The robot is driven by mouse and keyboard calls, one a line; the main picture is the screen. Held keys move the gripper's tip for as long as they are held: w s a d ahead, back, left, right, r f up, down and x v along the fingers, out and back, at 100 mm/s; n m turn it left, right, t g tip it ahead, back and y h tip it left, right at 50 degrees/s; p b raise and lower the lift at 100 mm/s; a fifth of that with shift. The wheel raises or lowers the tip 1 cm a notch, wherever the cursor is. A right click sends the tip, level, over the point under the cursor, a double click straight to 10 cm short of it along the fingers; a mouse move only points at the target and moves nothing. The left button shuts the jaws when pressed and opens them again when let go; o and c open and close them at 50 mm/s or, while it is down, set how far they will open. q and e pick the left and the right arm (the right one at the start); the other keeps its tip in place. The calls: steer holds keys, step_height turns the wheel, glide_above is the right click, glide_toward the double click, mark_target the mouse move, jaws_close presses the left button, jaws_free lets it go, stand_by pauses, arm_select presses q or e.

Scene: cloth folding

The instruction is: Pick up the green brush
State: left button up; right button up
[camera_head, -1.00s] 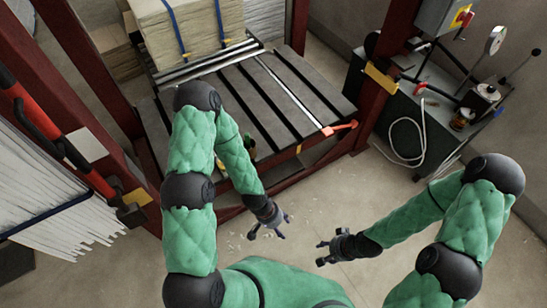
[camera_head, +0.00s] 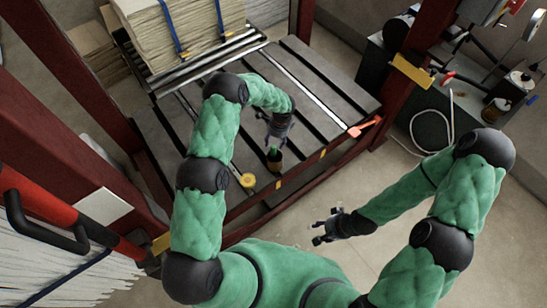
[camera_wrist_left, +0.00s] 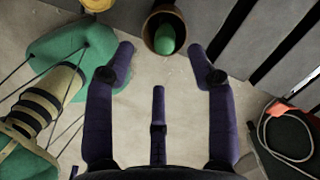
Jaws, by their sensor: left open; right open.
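The green brush (camera_head: 273,153) stands in a dark brown cup (camera_head: 275,166) at the front edge of the slatted press table. In the left wrist view the brush (camera_wrist_left: 165,38) shows as a rounded green tip inside the cup's rim (camera_wrist_left: 150,40). My left gripper (camera_head: 273,143) is open, over the table edge just above the brush. In the left wrist view the cup is beyond the spread fingertips (camera_wrist_left: 160,50), with nothing between the fingers. My right gripper (camera_head: 318,230) is open and empty over the floor.
The slatted press table (camera_head: 318,92) carries a strapped stack of sheets (camera_head: 185,32) at the back. A yellow roll (camera_head: 248,181) lies left of the cup. A red post (camera_head: 405,80) and a dark bench with a hose (camera_head: 430,118) stand to the right.

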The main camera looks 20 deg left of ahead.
mark_target(273, 150)
arm_select(q)
steer(key=f, duration=0.4)
steer(key=shift+a+b, duration=0.35)
steer(key=shift+b, duration=0.05)
step_height(273, 150, down, 4)
steer(key=shift+w+a+r+b, duration=0.1)
steer(key=shift+w+b, duration=0.05)
steer(key=shift+b, duration=0.65)
steer(key=shift+a+f, duration=0.1)
steer(key=shift+f, duration=0.6)
jaws_close()
